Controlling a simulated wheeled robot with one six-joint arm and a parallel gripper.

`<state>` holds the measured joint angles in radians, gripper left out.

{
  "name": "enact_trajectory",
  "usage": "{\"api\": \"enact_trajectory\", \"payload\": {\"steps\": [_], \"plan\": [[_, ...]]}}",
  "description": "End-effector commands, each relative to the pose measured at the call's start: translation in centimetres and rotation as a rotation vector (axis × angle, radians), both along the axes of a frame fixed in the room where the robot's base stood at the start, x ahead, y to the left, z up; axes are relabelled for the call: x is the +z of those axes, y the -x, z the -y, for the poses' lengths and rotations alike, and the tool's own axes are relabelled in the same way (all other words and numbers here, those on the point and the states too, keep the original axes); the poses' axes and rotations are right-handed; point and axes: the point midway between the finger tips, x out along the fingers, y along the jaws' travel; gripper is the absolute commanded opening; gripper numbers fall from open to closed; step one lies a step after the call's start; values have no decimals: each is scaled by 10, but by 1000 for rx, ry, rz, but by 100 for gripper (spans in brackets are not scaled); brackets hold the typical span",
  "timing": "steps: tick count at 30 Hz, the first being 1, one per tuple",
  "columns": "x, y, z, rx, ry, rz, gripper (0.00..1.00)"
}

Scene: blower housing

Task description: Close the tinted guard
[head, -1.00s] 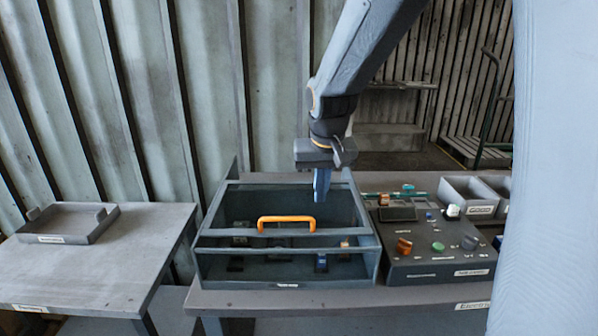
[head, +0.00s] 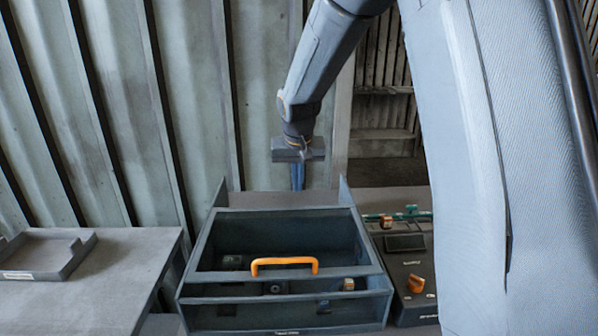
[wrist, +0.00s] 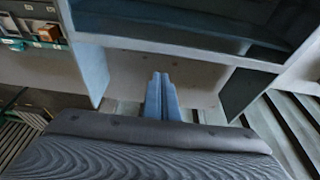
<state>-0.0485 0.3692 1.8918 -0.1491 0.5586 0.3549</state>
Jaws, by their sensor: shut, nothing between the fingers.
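The tinted guard (head: 230,262) is a dark framed panel on top of the grey-blue housing (head: 285,318). An orange handle (head: 285,263) stands on the guard's front bar. A gap shows between that bar and the housing's front edge, with small parts visible inside. My gripper (head: 297,186) is shut and empty, pointing down behind the guard's rear bar, between the housing's two raised rear side walls. In the wrist view its blue fingers (wrist: 161,82) are together, apart from the housing (wrist: 180,30). I cannot tell their height over the table.
A control panel (head: 408,300) with an orange knob stands right of the housing, partly hidden by my arm. A side table (head: 90,285) with a shallow grey tray (head: 45,255) is at left. A ribbed metal wall (head: 110,110) rises behind.

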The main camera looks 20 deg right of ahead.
Motion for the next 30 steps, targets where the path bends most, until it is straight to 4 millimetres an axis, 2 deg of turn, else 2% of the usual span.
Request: {"api": "enact_trajectory", "payload": {"steps": [8,12,17,30], "plan": [[-43,-14,5,-2,0,-3,0],[-38,9,1,-2,0,-1,0],[-40,21,-1,-3,0,0,0],[-41,25,-2,-4,0,1,0]]}}
